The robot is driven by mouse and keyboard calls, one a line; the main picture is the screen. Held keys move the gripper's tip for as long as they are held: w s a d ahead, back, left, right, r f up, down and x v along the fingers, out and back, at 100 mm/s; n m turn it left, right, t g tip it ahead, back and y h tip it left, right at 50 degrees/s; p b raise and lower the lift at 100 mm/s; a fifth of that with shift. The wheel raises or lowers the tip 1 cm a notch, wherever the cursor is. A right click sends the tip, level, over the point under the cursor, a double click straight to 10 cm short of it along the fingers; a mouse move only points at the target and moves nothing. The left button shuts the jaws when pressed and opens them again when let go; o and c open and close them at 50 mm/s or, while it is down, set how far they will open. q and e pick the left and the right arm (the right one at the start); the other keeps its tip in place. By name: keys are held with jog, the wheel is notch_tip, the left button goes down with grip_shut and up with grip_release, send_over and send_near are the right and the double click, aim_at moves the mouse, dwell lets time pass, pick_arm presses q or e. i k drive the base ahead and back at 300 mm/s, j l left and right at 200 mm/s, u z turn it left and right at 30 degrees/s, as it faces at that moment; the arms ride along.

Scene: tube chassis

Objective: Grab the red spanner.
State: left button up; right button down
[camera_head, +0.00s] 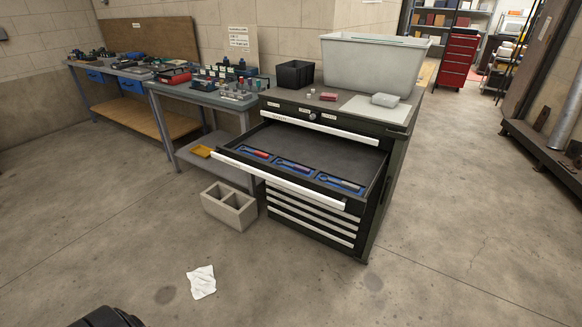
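A red spanner (260,154) lies in a blue tray at the left end of an open drawer (329,143) in a dark tool cabinet. To its right in the same drawer, two more spanners lie in blue trays: a middle one (294,167) and a greyish one (341,183) near the right end. Their fine detail is too small to tell. Neither of my grippers can be made out. A dark rounded part cut off at the bottom left edge may be mine, but shows no fingers.
A black bin (295,74), a large grey tub (374,64) and small items stand on the cabinet. A concrete block (229,206) stands left of its base. Workbenches line the left wall. White paper (201,281) lies on the otherwise open floor in front.

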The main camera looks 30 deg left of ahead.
aim_at(263, 155)
jog(key=u, duration=1.3)
jog(key=z, duration=0.4)
jog(key=i+j, duration=0.05)
